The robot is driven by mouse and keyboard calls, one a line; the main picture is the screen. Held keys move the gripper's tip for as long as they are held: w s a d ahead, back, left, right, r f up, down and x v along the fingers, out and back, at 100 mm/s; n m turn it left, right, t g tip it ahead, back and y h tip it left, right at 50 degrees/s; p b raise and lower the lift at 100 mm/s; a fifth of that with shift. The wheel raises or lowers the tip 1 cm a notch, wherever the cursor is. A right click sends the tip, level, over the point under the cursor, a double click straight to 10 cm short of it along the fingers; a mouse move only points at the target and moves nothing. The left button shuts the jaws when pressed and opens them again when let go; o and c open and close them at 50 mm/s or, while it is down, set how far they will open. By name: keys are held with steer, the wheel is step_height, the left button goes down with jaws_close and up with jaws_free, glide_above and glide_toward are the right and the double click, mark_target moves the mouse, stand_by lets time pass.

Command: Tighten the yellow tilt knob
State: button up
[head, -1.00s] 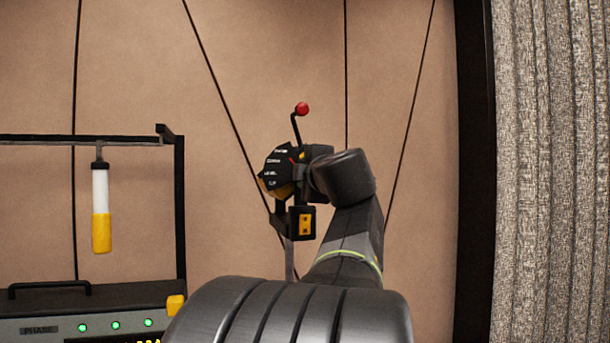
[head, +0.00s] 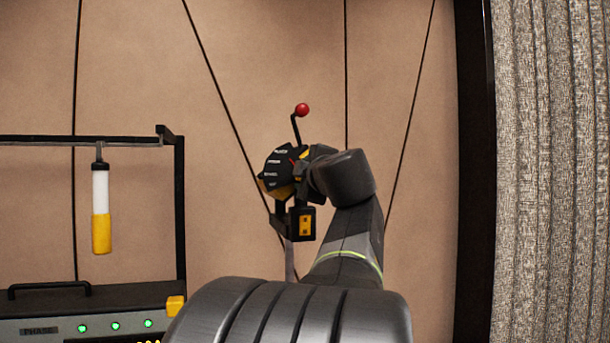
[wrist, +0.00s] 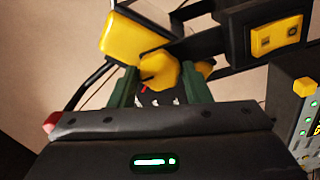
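The yellow tilt knob (wrist: 160,72) sits between the two green fingers of my gripper (wrist: 157,88) in the wrist view, one finger on each side, close against it. The gripper looks shut on the knob. A red mark and pale lettering show just below the knob between the fingers. In the head view, a dark labelled disc (head: 275,168) is beside my gripper (head: 307,160), which hides most of the knob. A larger yellow part (wrist: 133,38) lies beside the knob in the wrist view.
A red-ball lever (head: 302,110) rises above the disc. A black box with yellow switches (head: 302,224) hangs below it. A rack console (head: 90,300) and a hanging white-and-yellow handle (head: 101,210) stand left. A grey curtain (head: 550,170) is right.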

steer(key=shift+o, duration=1.1)
steer(key=b+v, duration=0.2)
steer(key=v, duration=1.2)
steer(key=shift+w, duration=0.1)
steer(key=p+x, duration=0.2)
steer(key=x, duration=1.1)
steer(key=shift+w+a, duration=0.15)
steer(key=shift+w, duration=0.25)
steer(key=shift+s, duration=0.1)
